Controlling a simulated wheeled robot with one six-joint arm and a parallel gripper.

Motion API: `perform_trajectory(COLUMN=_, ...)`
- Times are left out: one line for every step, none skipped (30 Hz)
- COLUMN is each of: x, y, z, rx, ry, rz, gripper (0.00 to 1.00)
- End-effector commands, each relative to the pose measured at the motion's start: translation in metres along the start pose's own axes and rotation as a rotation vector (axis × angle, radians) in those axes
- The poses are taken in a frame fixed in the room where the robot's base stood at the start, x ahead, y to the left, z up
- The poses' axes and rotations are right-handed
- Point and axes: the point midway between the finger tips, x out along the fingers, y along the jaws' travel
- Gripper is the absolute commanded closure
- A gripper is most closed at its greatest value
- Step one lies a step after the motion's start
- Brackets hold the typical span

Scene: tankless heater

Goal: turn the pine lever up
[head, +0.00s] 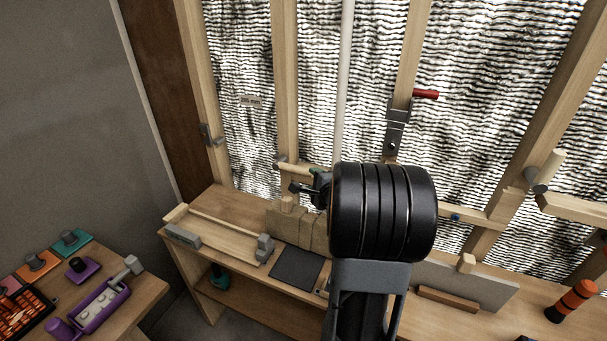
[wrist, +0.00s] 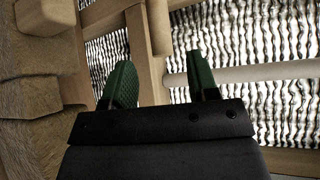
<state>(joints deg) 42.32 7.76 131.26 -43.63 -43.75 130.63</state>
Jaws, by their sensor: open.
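A pale pine lever (head: 298,167) runs roughly sideways from a grey pivot on a wall stud in the head view, just beyond my gripper. My gripper (head: 304,181) is close to it in that view, partly hidden behind my own dark wrist. In the wrist view my gripper (wrist: 160,72) is open, its two green fingers apart. A short pale wooden bar (wrist: 159,28), probably the lever, shows beyond the gap between the fingertips. I see no contact with it, and its pivot is not clear there.
A red-handled lever (head: 426,94) is higher on another stud. Another pale handle on a grey pivot (head: 547,170) is at the right. A white pipe (head: 344,80) runs down the wall. Wooden blocks (head: 285,222) stand on the bench (head: 232,200) below my gripper.

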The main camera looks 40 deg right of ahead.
Motion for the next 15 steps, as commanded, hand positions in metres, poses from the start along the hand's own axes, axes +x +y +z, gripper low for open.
perform_trajectory(x=0.011, y=0.002, z=0.001, rx=0.000, ry=-0.003, rz=0.002, gripper=0.46)
perform_trajectory(x=0.017, y=0.002, z=0.000, rx=0.000, ry=-0.002, rz=0.002, gripper=0.46)
perform_trajectory(x=0.025, y=0.002, z=0.001, rx=0.000, ry=-0.002, rz=0.003, gripper=0.46)
perform_trajectory(x=0.030, y=0.002, z=0.001, rx=0.000, ry=-0.002, rz=0.003, gripper=0.46)
perform_trajectory(x=0.035, y=0.002, z=0.001, rx=-0.001, ry=-0.002, rz=0.002, gripper=0.46)
perform_trajectory(x=0.042, y=0.001, z=0.000, rx=-0.001, ry=-0.001, rz=0.001, gripper=0.46)
perform_trajectory(x=0.047, y=0.001, z=0.001, rx=-0.001, ry=-0.002, rz=0.002, gripper=0.46)
perform_trajectory(x=0.051, y=0.001, z=0.001, rx=-0.002, ry=-0.002, rz=0.002, gripper=0.46)
perform_trajectory(x=0.057, y=0.001, z=0.000, rx=-0.002, ry=-0.001, rz=0.003, gripper=0.46)
perform_trajectory(x=0.061, y=0.001, z=0.000, rx=-0.001, ry=0.000, rz=0.003, gripper=0.46)
perform_trajectory(x=0.064, y=0.001, z=0.000, rx=-0.001, ry=0.000, rz=0.001, gripper=0.46)
perform_trajectory(x=0.069, y=0.001, z=0.000, rx=-0.001, ry=0.000, rz=0.002, gripper=0.46)
perform_trajectory(x=0.072, y=0.001, z=0.000, rx=-0.001, ry=0.000, rz=0.001, gripper=0.46)
perform_trajectory(x=0.074, y=0.000, z=0.000, rx=-0.001, ry=0.000, rz=0.001, gripper=0.46)
perform_trajectory(x=0.077, y=0.000, z=0.000, rx=-0.001, ry=0.000, rz=0.001, gripper=0.46)
